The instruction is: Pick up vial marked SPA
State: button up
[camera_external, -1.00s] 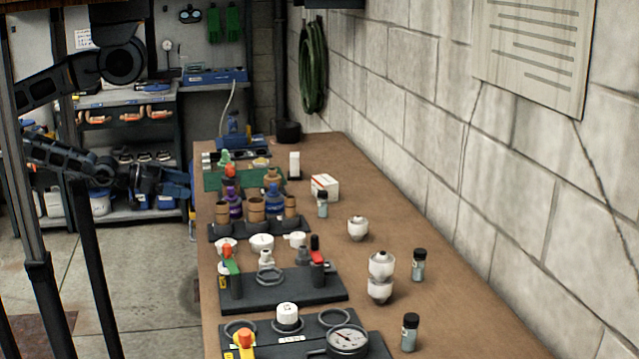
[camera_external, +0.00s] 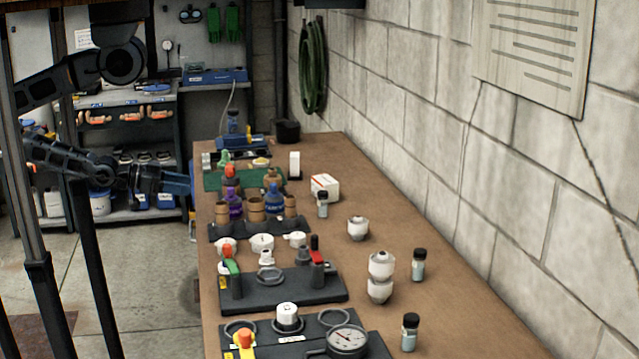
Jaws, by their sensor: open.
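Three small grey-green vials with black caps stand upright on the brown bench. One vial (camera_external: 322,206) is beside the white box, one vial (camera_external: 418,268) is at the right of the white stacked fittings, and one vial (camera_external: 410,334) is near the front right. Their labels are too small to read, so I cannot tell which is marked SPA. My gripper (camera_external: 188,184) is open, off the bench's left edge, level with the far half of the bench. It is apart from all three vials. Its fingers look small and dark blue.
The bench (camera_external: 385,215) holds a black valve board (camera_external: 280,297), a pressure gauge (camera_external: 347,341), a bottle rack (camera_external: 260,231), white stacked fittings (camera_external: 380,272) and a white box (camera_external: 325,187). A block wall (camera_external: 520,160) runs along the right. The bench's right strip is mostly clear.

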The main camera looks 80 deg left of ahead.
jog(key=w+d+r+m+t+h, duration=0.15)
jog(key=w+d, duration=0.35)
jog(key=w, duration=0.5)
jog(key=w+d+r+m+t+h, duration=0.1)
jog(key=w+d+m+t+h, duration=0.3)
jog(key=w, duration=0.6)
jog(key=w+d+r+m+g, duration=0.15)
jog(key=w+d, duration=0.35)
jog(key=w, duration=0.5)
jog(key=n+g, duration=0.3)
jog(key=g, duration=0.2)
send_near(420, 251)
jog(key=shift+m, duration=0.3)
jog(key=b+x, duration=0.1)
jog(key=x, duration=0.3)
jog(key=shift+w+d+f+b, duration=0.15)
jog(key=shift+w+d+b, duration=0.05)
jog(key=shift+w+b, duration=0.25)
jog(key=b+x, duration=0.2)
jog(key=x, duration=0.1)
jog(key=b+x, duration=0.1)
jog(key=shift+w+f+b, duration=0.2)
jog(key=shift+f+b, duration=0.1)
jog(key=shift+f, duration=0.05)
jog(key=shift+w+d, duration=0.15)
jog(key=shift+w, duration=0.15)
